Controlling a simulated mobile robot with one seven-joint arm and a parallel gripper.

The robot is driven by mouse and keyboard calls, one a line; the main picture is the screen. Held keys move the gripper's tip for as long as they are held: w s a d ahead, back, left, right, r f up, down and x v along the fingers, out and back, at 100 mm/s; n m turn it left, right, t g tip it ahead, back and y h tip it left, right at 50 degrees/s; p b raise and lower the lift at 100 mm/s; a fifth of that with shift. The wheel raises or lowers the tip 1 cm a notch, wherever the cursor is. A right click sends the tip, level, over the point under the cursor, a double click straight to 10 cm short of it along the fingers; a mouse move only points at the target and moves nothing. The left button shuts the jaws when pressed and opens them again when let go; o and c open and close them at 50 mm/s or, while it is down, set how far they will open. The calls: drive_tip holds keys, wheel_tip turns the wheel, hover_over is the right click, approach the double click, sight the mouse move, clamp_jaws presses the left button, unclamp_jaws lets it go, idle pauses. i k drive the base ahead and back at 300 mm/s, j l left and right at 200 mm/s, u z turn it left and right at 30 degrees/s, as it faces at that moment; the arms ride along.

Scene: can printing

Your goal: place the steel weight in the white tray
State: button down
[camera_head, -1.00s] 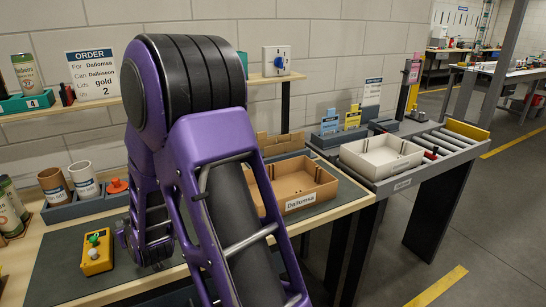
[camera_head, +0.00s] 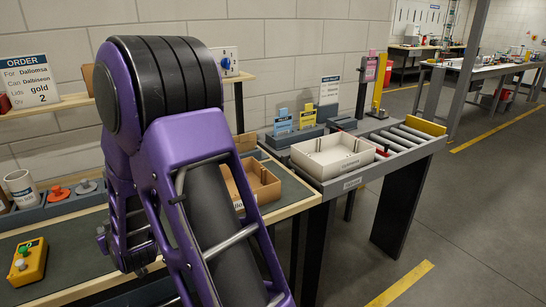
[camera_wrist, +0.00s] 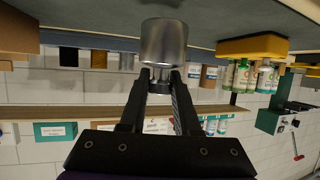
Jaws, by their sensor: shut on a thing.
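The steel weight (camera_wrist: 164,42) is a shiny metal cylinder, seen in the wrist view at the top middle. My gripper (camera_wrist: 160,76) is shut on its narrow end, and the weight is held at the fingertips. In the head view my purple arm hides the gripper and the weight. The white tray (camera_head: 304,162) stands on the roller conveyor to the right of my arm, apart from it. Its visible inside looks empty.
A cardboard box (camera_head: 262,187) sits on the workbench, partly behind my arm. Blue and yellow cards in holders (camera_head: 283,122) stand behind the tray. A yellow button box (camera_head: 28,262) is at the lower left. Conveyor rollers (camera_head: 405,138) right of the tray are clear.

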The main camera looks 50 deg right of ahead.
sight(332, 160)
drive_tip(key=k+l, duration=0.15)
drive_tip(key=l, duration=0.25)
drive_tip(key=k+l, duration=0.15)
drive_tip(key=l, duration=0.25)
drive_tip(key=k+l, duration=0.1)
drive_tip(key=l, duration=0.3)
drive_tip(key=k+l, duration=0.15)
drive_tip(key=l, duration=0.25)
drive_tip(key=k+l, duration=0.15)
drive_tip(key=l, duration=0.25)
drive_tip(key=k+l, duration=0.15)
drive_tip(key=l, duration=0.2)
drive_tip(key=k+l, duration=0.15)
drive_tip(key=l, duration=0.25)
drive_tip(key=k+l, duration=0.15)
drive_tip(key=l, duration=0.25)
drive_tip(key=i, duration=1)
drive_tip(key=l, duration=0.05)
